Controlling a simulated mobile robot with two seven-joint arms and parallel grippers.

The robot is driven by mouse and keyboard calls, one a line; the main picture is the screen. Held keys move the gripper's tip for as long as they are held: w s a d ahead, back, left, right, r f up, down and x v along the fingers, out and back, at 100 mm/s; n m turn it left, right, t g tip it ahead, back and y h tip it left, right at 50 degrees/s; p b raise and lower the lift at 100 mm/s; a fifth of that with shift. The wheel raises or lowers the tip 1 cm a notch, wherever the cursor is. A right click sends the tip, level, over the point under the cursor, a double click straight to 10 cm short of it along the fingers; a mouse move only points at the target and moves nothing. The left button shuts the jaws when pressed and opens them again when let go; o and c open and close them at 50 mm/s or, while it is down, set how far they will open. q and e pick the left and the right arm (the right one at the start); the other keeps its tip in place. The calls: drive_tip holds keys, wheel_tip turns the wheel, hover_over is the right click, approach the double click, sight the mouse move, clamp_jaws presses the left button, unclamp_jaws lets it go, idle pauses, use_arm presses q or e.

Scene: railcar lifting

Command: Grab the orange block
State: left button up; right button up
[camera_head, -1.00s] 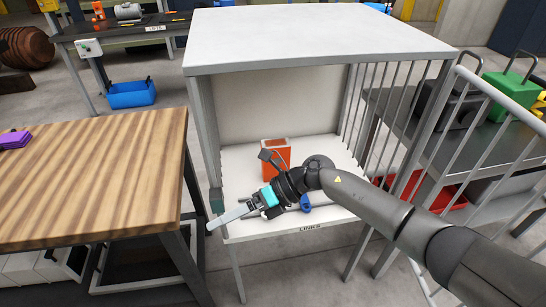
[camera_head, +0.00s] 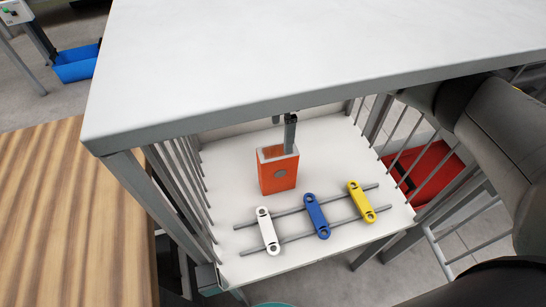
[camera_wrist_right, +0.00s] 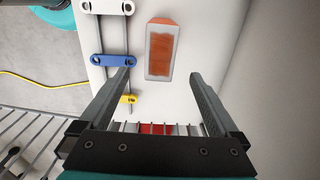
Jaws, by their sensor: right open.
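The orange block (camera_head: 277,176) stands upright on the white shelf (camera_head: 225,185) inside the barred frame, with a grey disc on its front and a pale rim on top. In the right wrist view the block (camera_wrist_right: 161,51) lies just ahead of my fingertips, roughly centred between them. My right gripper (camera_wrist_right: 160,73) is open and empty. In the head view a dark finger of my right gripper (camera_head: 290,135) hangs down at the block's top; whether it touches is unclear. The rest of that gripper is hidden under the top panel. My left gripper is not seen.
White (camera_head: 268,231), blue (camera_head: 316,216) and yellow (camera_head: 361,201) links lie across two grey rods in front of the block. A white top panel (camera_head: 300,50) overhangs the shelf. Vertical bars close both sides. A wooden table (camera_head: 60,220) stands at left.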

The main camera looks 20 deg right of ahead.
sight(277, 151)
drive_tip(key=f, duration=0.2)
drive_tip(key=f+b, duration=0.1)
drive_tip(key=f, duration=0.1)
drive_tip(key=shift+s, duration=0.25)
wheel_tip(277, 151, down, 2)
drive_tip(key=shift+f, duration=0.1)
drive_tip(key=shift+w+a+f+b, duration=0.15)
drive_tip(key=shift+f+b, duration=0.2)
drive_tip(key=shift+f, duration=0.35)
drive_tip(key=shift+a+f+b, duration=0.1)
drive_tip(key=shift+f+b, duration=0.2)
drive_tip(key=shift+f, duration=0.4)
drive_tip(key=shift+w+a+f+b, duration=0.15)
drive_tip(key=shift+f+b, duration=0.2)
drive_tip(key=shift+f, duration=0.35)
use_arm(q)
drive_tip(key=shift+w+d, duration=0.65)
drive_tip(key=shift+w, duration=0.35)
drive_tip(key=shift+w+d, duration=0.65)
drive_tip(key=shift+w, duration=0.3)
use_arm(e)
drive_tip(key=shift+f, duration=0.65)
drive_tip(key=shift+c, duration=0.3)
clamp_jaws()
drive_tip(key=shift+r, duration=0.1)
